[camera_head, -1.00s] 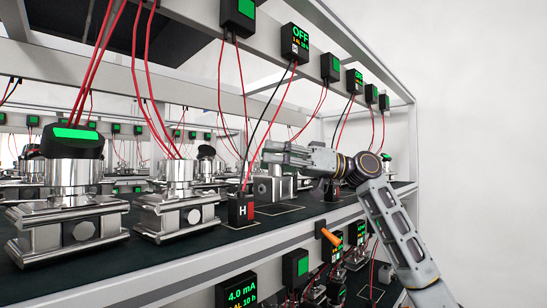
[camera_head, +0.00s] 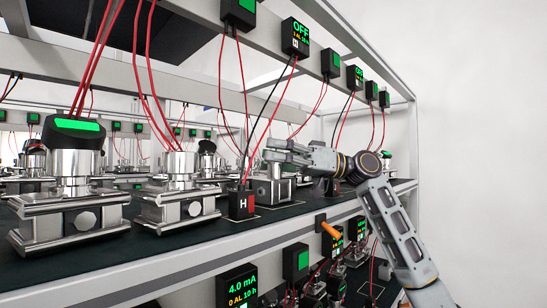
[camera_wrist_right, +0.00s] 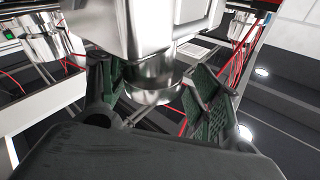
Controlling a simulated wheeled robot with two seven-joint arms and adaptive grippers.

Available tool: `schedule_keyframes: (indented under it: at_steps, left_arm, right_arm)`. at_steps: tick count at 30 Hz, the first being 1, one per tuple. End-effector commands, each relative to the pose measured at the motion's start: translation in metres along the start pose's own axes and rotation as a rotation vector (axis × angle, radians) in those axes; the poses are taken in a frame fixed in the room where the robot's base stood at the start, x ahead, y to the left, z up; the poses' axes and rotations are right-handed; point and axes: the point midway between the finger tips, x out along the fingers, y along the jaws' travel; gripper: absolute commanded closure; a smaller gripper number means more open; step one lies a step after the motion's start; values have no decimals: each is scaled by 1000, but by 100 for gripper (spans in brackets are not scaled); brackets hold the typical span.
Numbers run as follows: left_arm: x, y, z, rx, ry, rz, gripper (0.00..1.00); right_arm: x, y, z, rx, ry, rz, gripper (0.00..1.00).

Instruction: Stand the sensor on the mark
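The sensor (camera_head: 268,190), a silver metal block with a round port, is upright on the dark shelf. Thin pale outlines, including a mark (camera_head: 290,206), lie on the shelf by its base; I cannot tell whether it sits fully inside one. My right gripper (camera_head: 278,155) reaches in from the right over the sensor's top. In the right wrist view, its green-padded fingers (camera_wrist_right: 160,108) are spread on both sides of the sensor's round neck (camera_wrist_right: 155,88), with a gap at the right finger. The sensor's base is hidden there. My left gripper is out of view.
A black block marked H (camera_head: 241,204) stands close left of the sensor. Larger silver transmitters (camera_head: 72,205) fill the left. Red and black wires hang from the upper rail near my gripper. An orange handle (camera_head: 331,230) juts below the shelf edge (camera_head: 225,255).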

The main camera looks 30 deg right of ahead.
Motion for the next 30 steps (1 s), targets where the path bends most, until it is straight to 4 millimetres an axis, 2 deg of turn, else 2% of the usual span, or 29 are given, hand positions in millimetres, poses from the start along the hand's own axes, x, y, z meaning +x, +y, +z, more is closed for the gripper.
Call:
schedule_keyframes:
  at_steps: [14, 23, 30]
  left_arm:
    - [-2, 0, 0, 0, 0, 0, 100]
    - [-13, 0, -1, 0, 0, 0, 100]
    - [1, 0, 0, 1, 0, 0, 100]
  right_arm:
    - [0, -1, -3, -1, 0, -1, 36]
    - [2, -4, -15, -2, 1, 0, 36]
    - [-31, -3, -10, -1, 2, 0, 36]
